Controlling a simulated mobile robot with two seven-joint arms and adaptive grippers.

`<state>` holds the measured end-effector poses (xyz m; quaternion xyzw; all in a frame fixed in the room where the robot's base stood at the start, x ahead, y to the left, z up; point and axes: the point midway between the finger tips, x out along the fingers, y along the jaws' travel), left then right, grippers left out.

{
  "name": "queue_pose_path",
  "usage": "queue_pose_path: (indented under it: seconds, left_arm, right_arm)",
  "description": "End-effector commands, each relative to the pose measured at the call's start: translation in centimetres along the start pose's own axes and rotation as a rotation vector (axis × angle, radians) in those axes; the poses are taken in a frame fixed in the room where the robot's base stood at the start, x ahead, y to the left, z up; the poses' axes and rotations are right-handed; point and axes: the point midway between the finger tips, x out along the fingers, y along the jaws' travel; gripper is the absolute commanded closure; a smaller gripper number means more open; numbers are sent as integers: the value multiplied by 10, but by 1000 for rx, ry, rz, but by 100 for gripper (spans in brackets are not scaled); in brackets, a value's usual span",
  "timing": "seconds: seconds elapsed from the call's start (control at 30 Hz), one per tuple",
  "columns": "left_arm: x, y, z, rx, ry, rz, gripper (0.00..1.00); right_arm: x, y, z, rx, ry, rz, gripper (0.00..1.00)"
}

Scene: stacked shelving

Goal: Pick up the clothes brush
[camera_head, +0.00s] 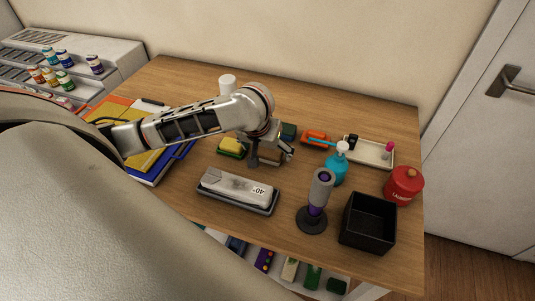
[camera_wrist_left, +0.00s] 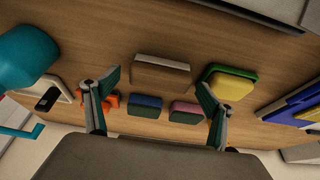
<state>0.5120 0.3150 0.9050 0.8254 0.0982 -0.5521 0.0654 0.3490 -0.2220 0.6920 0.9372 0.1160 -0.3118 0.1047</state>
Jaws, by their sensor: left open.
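I cannot tell the exact height of the fingers above the table. My right gripper is not in view.
A yellow-and-green sponge (camera_wrist_left: 232,84) lies right beside the block; blue (camera_wrist_left: 145,105) and pink (camera_wrist_left: 186,111) sponges lie close by. A grey case (camera_head: 238,188), a teal bottle (camera_head: 336,170), a purple-grey cylinder (camera_head: 318,195) and a black box (camera_head: 368,221) stand around the gripper.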

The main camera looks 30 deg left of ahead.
Motion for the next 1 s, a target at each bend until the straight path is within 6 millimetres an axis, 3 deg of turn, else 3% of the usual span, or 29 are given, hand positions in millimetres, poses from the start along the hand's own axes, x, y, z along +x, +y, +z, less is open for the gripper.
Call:
queue_pose_path:
  seconds: [0.33, 0.5, 1.0]
  left_arm:
    - [9, 0, 0, 0, 1, 0, 17]
    - [9, 0, 0, 0, 0, 0, 58]
    - [0, 0, -4, -2, 3, 1, 58]
  right_arm:
    - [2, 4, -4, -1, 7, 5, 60]
    - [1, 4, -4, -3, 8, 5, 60]
    - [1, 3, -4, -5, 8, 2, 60]
